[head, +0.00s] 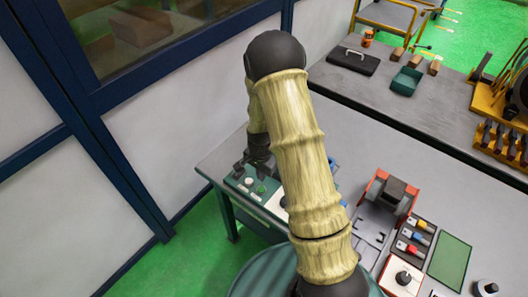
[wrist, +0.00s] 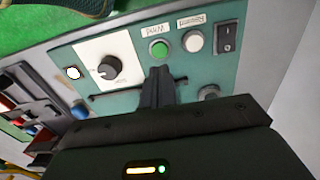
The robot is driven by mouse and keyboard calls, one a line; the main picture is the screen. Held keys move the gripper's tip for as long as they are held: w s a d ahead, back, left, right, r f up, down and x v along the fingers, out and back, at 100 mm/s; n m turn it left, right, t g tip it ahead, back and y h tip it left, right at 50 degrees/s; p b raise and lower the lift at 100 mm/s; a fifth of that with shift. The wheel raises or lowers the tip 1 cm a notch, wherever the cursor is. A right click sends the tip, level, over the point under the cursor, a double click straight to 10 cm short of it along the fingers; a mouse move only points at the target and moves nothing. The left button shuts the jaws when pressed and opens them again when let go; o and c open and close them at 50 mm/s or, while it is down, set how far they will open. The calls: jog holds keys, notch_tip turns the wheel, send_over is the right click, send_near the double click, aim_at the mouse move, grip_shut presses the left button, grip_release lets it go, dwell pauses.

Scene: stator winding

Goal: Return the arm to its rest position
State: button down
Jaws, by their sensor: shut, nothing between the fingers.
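My arm curves down from the top middle of the head view to the left end of the workbench. My gripper (head: 258,166) is just over a green control panel (head: 235,186) at the bench's left corner. In the wrist view my gripper (wrist: 158,76) is shut and empty, its dark fingertips beside a round green button (wrist: 159,50) on the panel (wrist: 205,123). I cannot tell whether they touch it. A white button (wrist: 193,41), a black rocker switch (wrist: 228,39) and a black knob (wrist: 110,67) are around it.
A red and grey fixture (head: 388,196) stands right of my arm, with colored parts (head: 415,237) and a green mat (head: 450,262). A glazed wall (head: 150,80) is at left. The back bench holds a black case (head: 353,60) and a green tray (head: 406,80).

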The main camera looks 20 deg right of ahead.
jog(key=s+r+n+t+b, duration=0.2)
jog(key=s+r+n+b, duration=0.1)
jog(key=s+r+n, duration=0.7)
jog(key=s+r, duration=0.4)
jog(key=r, duration=0.4)
jog(key=shift+s+n+t, duration=0.2)
jog(key=shift+n+t, duration=0.1)
jog(key=shift+n, duration=0.1)
jog(key=shift+w, duration=0.1)
dwell(2.5)
